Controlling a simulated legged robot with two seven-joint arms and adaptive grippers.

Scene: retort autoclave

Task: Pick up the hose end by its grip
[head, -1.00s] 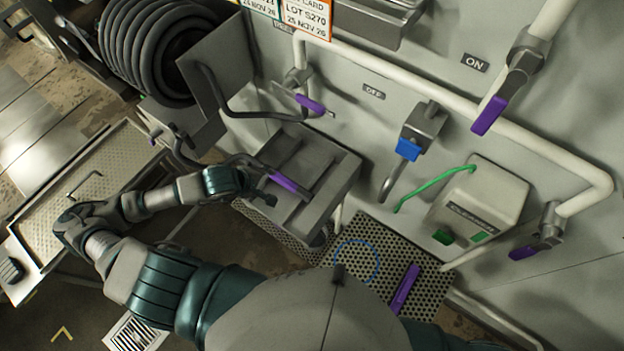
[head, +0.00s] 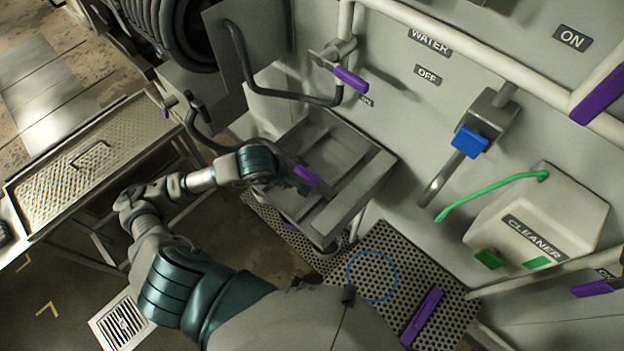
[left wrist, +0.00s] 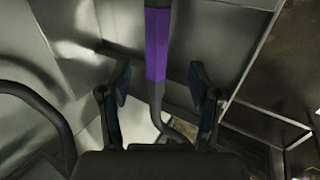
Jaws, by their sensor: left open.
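The hose end lies over a grey metal basin, its purple grip (head: 306,176) just beyond my left gripper (head: 288,181) in the head view. In the left wrist view the purple grip (left wrist: 157,45) stands upright at the top centre, on a dark thin hose end. My left gripper (left wrist: 158,75) is open there, one finger on each side of the hose line. The fingers look apart from it. The grip lies mostly ahead of the fingertips. My forearm hides part of the hose in the head view. My right gripper is out of view.
The grey basin (head: 350,205) lies under the hose end, against the wall. A hose reel (head: 180,30) and purple valve handle (head: 350,80) are above it. A perforated platform (head: 385,255) with a blue ring is at lower right. A perforated table (head: 95,165) stands left.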

